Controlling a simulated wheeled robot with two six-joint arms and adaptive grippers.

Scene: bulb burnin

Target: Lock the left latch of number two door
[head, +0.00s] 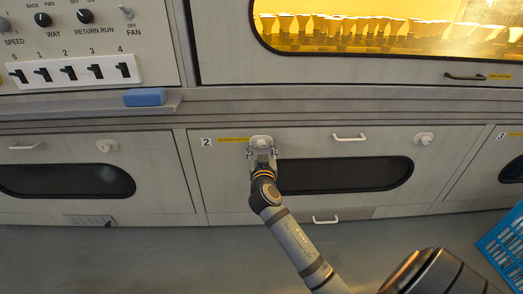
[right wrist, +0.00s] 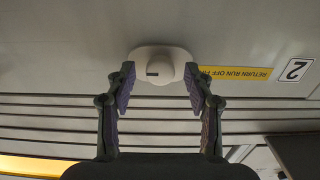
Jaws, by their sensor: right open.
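The number two door (head: 305,147) is a grey panel with a dark oval window, marked by a "2" plate. Its left latch (head: 261,140) is a white knob on an oval base at the door's upper left; it also shows in the right wrist view (right wrist: 160,63). My right gripper (head: 262,152) is at this latch and partly covers it. In the right wrist view the gripper's (right wrist: 160,84) fingers are open, one on each side of the latch; I cannot tell whether they touch it. The door's right latch (head: 423,139) is white and clear. My left gripper is out of view.
A white handle (head: 349,137) is at the door's top, another (head: 325,220) below it. A grey ledge (head: 350,105) runs above the doors. A blue block (head: 144,97) lies at its left. A blue crate (head: 503,247) stands at lower right on the floor.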

